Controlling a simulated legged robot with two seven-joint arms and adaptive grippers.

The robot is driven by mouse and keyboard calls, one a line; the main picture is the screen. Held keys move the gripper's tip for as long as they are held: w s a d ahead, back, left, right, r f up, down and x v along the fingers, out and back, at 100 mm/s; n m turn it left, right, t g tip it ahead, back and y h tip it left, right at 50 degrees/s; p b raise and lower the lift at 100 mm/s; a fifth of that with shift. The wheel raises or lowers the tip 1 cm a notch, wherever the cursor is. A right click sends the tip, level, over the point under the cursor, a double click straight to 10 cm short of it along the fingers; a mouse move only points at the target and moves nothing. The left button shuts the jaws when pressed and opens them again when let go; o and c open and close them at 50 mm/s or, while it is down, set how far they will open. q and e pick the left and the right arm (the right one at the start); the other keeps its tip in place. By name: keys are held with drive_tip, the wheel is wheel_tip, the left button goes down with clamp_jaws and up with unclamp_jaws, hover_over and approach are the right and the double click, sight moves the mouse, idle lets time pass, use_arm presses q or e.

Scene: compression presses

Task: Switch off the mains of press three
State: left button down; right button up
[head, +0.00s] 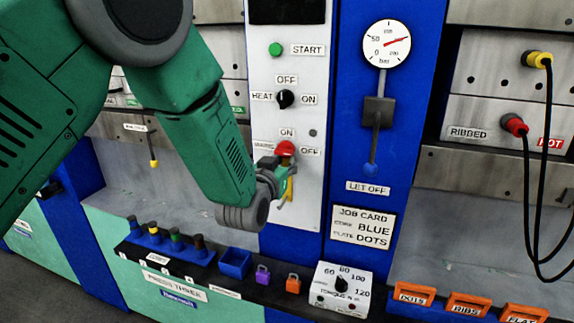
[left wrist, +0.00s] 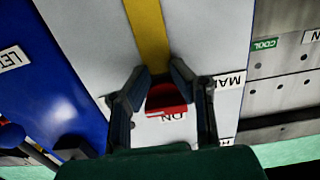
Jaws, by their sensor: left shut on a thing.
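The mains switch (head: 285,148) is a red handle on the white control panel (head: 262,215) of the press labelled PRESS THREE (head: 175,288). An ON label (head: 287,132) is above it and an OFF label (head: 310,152) to its right. My left gripper (head: 279,165) is at the switch, its fingers shut on the red handle. The left wrist view shows the red handle (left wrist: 166,98) between the two fingers (left wrist: 168,92), beside a partly hidden ON label. The fingers partly cover the switch, and I cannot tell which way it points. My right gripper is not in view.
Above the switch are a black HEAT knob (head: 285,99) and a green START button (head: 275,49). To the right hang a pressure gauge (head: 386,43) and a blue-tipped LET OFF lever (head: 371,168).

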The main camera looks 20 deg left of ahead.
sight(284, 146)
use_arm(q)
drive_tip(key=r, duration=0.2)
drive_tip(key=w+r, duration=0.1)
drive_tip(key=shift+a+t, duration=0.25)
drive_tip(key=shift+t, duration=0.15)
drive_tip(key=c, duration=1.6)
unclamp_jaws()
drive_tip(key=o, duration=0.6)
drive_tip(key=shift+s+r, duration=0.15)
drive_tip(key=shift+s, duration=0.1)
drive_tip(key=shift+s+d+r, duration=0.1)
drive_tip(key=shift+s+r, duration=0.1)
drive_tip(key=shift+s, duration=0.4)
drive_tip(key=shift+w+f, duration=0.3)
drive_tip(key=shift+f, duration=0.15)
drive_tip(key=shift+s+f, duration=0.1)
drive_tip(key=shift+f, duration=0.05)
drive_tip(key=s, duration=1.2)
drive_tip(key=shift+s+r, duration=0.15)
drive_tip(key=shift+r, duration=0.2)
drive_tip(key=shift+f, duration=0.1)
